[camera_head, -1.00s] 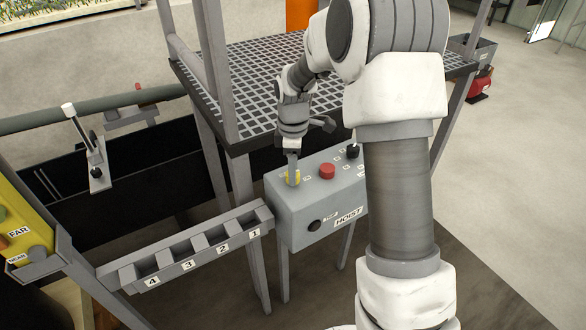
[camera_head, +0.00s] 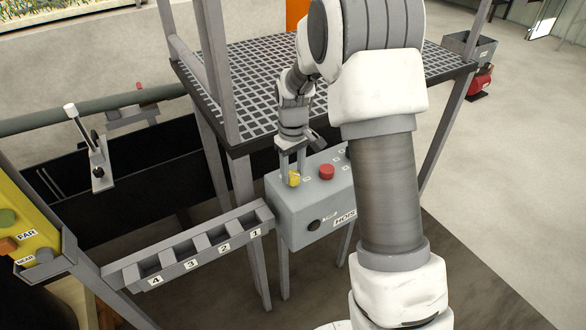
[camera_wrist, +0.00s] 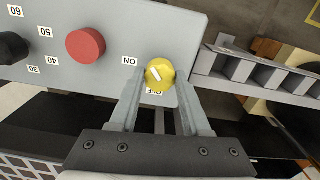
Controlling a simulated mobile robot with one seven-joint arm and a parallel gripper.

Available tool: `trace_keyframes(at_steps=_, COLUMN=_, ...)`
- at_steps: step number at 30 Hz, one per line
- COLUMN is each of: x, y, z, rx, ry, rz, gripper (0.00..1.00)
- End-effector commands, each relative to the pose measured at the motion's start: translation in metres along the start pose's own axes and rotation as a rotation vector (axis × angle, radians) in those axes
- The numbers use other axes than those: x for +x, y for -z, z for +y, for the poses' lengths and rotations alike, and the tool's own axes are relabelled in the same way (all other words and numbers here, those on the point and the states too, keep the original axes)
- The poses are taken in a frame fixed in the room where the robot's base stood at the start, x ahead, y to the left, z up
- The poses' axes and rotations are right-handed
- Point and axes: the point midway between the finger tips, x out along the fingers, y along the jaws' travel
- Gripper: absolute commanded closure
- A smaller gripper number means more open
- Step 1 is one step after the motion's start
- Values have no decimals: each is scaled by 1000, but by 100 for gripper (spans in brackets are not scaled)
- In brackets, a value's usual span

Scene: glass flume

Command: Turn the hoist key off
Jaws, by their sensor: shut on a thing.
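The hoist key is a round yellow knob with a white line on it. It sits on top of the grey HOIST box (camera_head: 292,222), at its left end. In the wrist view the key (camera_wrist: 160,75) shows between the fingertips of my gripper (camera_wrist: 160,98), which is shut on it. The white line lies slantwise. An ON label (camera_wrist: 130,61) is to its left, and an OFF label (camera_wrist: 155,92) just below is partly covered. In the head view my gripper (camera_head: 292,178) reaches down from above onto the key (camera_head: 294,179).
A red button (camera_head: 327,171) stands beside the key, with a black knob (camera_wrist: 12,48) and number labels beyond it. A numbered slotted rack (camera_head: 190,250) is at the box's left. A grated platform (camera_head: 250,85) stands close behind my gripper.

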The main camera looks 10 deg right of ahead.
Motion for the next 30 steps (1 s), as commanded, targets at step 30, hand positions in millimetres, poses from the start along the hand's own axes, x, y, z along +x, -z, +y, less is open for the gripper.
trace_keyframes(at_steps=30, x=-1, y=1, z=0, rx=696, ry=-1, rz=3, gripper=100)
